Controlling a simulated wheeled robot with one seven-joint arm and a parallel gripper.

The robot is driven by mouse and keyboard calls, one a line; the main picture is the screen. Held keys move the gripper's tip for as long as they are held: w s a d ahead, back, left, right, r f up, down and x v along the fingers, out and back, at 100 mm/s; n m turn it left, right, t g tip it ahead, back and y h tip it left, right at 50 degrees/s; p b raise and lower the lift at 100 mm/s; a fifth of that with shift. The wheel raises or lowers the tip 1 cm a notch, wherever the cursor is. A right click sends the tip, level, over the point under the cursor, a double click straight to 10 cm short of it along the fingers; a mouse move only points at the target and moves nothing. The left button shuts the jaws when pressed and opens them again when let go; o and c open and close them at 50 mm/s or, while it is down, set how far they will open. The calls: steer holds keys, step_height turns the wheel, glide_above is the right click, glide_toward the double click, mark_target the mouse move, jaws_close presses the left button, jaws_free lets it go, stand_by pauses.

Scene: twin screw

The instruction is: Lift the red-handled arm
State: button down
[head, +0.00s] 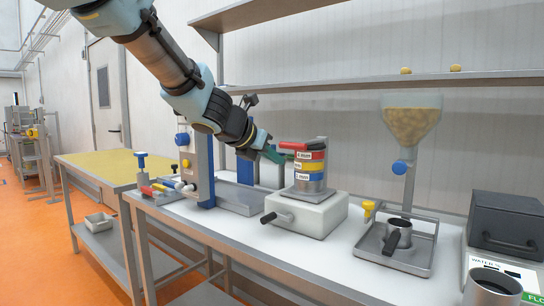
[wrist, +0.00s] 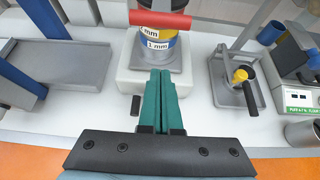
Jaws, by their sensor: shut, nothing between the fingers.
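A red handle (head: 294,146) lies level across the top of a stack of sieves with red, yellow and blue bands (head: 310,168). The stack stands on a white block-shaped base (head: 310,214) with a black side handle. In the wrist view the red handle (wrist: 160,19) spans the top of the picture, beyond my fingertips. My gripper (head: 274,154) has teal fingers and is at the left end of the red handle, close to it. In the wrist view its fingers (wrist: 162,74) are together and empty.
A blue-and-grey stand with a metal tray (head: 238,197) is on the left. A funnel (head: 411,127) hangs at the right above a metal tray with a dark cup (head: 397,238). A shelf (head: 380,77) runs above the bench. The white front of the bench is mostly clear.

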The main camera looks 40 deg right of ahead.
steer(key=w+d+p, duration=0.1)
steer(key=d+p, duration=0.2)
steer(key=d, duration=0.3)
steer(key=shift+w+r, duration=0.3)
steer(key=shift+w, duration=0.05)
